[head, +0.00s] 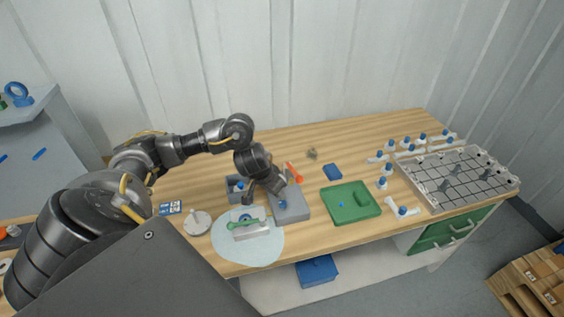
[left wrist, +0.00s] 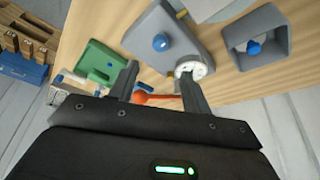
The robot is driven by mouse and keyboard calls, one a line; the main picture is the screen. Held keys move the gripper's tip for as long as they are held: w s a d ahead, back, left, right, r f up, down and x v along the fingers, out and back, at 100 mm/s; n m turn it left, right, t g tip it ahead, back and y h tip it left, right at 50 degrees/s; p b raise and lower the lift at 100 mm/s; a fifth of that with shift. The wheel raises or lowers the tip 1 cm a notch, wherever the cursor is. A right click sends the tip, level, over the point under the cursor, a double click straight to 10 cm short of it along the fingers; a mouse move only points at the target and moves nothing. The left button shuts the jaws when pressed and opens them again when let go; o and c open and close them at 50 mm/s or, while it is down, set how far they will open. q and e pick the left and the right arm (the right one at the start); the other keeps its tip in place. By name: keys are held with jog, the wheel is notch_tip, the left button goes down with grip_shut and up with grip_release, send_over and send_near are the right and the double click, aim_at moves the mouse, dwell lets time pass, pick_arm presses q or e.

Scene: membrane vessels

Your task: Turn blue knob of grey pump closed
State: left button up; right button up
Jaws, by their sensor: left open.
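The grey pump (head: 293,212) stands on the wooden table just beyond the pale blue mat. Its blue knob (head: 283,204) is on top, partly close behind my gripper in the picture. In the left wrist view the pump (left wrist: 180,25) is at the top, with the round blue knob (left wrist: 161,42) ahead of the fingertips. My left gripper (head: 266,196) reaches down beside the pump; its two fingers (left wrist: 159,72) are apart with nothing held. The knob appears clear of both fingers. My right gripper is in neither view.
A grey open box (head: 235,189) holding a blue part stands left of the pump. An orange-red tool (head: 294,174) lies behind. A green tray (head: 350,202) is to the right. A metal piece with a green handle lies on the mat (head: 235,255). A gridded rack (head: 430,185) stands far right.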

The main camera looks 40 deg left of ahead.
aim_at(281, 203)
pick_arm(q)
jog(key=b+x, duration=0.1)
jog(key=x, duration=0.9)
jog(key=shift+c, duration=0.3)
jog(key=c, duration=0.9)
